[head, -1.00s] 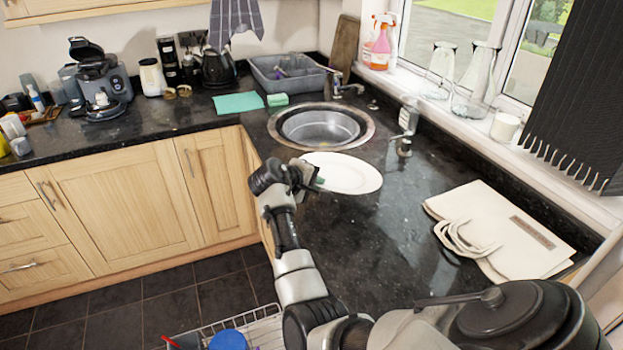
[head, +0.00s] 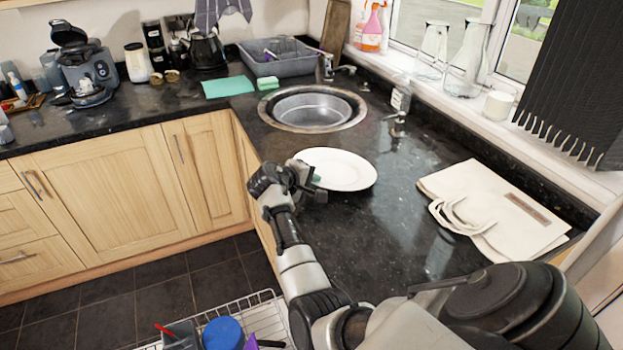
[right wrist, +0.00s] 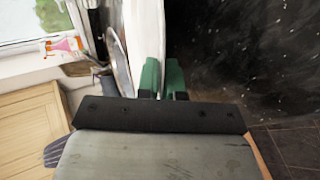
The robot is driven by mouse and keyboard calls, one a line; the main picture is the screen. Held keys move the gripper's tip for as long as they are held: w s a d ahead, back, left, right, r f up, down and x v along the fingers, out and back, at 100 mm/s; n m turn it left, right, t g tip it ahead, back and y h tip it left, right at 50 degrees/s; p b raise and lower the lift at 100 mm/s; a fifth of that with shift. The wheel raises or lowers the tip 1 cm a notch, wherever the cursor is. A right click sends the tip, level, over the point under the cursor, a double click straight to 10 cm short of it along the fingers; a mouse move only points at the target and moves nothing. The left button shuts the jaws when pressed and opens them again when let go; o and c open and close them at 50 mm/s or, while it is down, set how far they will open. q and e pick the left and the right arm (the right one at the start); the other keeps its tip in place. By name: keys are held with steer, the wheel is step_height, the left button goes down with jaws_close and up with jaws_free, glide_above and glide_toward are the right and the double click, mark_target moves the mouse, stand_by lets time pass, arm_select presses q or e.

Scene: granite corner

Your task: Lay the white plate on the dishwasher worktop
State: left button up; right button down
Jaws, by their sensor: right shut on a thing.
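The white plate (head: 340,168) appears roughly level over the black worktop (head: 380,240), between the sink and the cloth bag. My right gripper (head: 312,182) is shut on the plate's near left edge. In the right wrist view, its green fingers (right wrist: 163,78) stand on either side of the plate's rim, and the plate (right wrist: 147,40) shows almost edge-on. I cannot tell whether the plate touches the worktop or is a little above it. My left gripper is not in view.
The round sink (head: 312,108) lies behind the plate. A cream cloth bag (head: 490,205) lies to the right. A wire rack (head: 270,318) with a blue item (head: 223,333) sits low in front. The worktop between plate and bag is clear.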

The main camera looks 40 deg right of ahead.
steer(key=shift+r, duration=0.1)
steer(key=c, duration=0.8)
jaws_free()
steer(key=shift+c, duration=0.2)
steer(key=shift+p+v, duration=1.05)
steer(key=shift+v, duration=0.2)
steer(key=shift+p+v, duration=1.55)
steer(key=shift+v, duration=0.7)
